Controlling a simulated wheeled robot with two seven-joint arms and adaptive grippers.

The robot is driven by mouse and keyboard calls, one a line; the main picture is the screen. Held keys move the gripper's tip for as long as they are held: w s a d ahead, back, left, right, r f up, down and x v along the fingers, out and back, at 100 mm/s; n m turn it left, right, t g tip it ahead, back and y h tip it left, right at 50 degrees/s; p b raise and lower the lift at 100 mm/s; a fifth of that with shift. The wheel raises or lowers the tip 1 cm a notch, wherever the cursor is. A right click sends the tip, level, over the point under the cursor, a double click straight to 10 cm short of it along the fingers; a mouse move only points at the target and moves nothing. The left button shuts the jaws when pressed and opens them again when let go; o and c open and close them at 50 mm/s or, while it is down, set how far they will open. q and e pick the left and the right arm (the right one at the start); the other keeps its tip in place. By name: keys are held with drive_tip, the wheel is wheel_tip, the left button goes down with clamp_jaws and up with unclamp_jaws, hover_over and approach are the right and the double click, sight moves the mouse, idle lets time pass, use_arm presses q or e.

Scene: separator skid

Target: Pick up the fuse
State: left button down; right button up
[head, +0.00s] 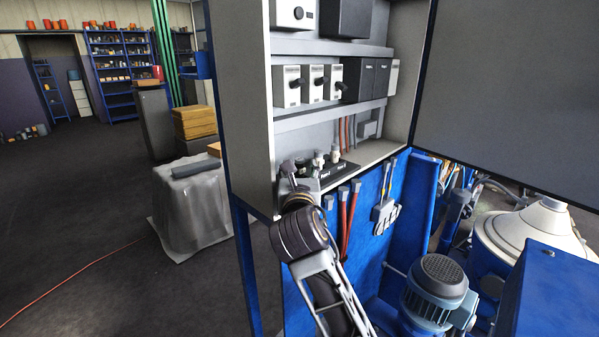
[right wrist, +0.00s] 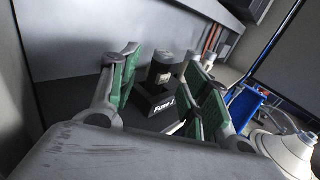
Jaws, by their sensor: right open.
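In the right wrist view a dark upright cylinder, apparently the fuse (right wrist: 161,68), stands at a black block labelled "Fuse" (right wrist: 158,104). My right gripper (right wrist: 165,88) is open, its green-padded fingers to the left and right of the cylinder in the picture. I cannot tell whether they touch it. In the head view my right gripper (head: 303,178) is at the left end of the cabinet's bottom shelf, beside the labelled black block (head: 340,172). A pale-topped fuse (head: 335,154) stands behind that block's front. My gripper partly hides this area. My left gripper is not in view.
The grey cabinet's left wall (head: 250,100) is close to my right gripper. Shelves above hold white switch boxes (head: 312,83). Tools hang on the blue panel (head: 373,240) below. A motor (head: 438,285) stands lower right. Open floor (head: 70,210) lies left.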

sight(300, 168)
drive_tip(key=shift+w+p, duration=0.4)
drive_tip(key=shift+w, duration=1.8)
drive_tip(key=shift+c, duration=0.4)
clamp_jaws()
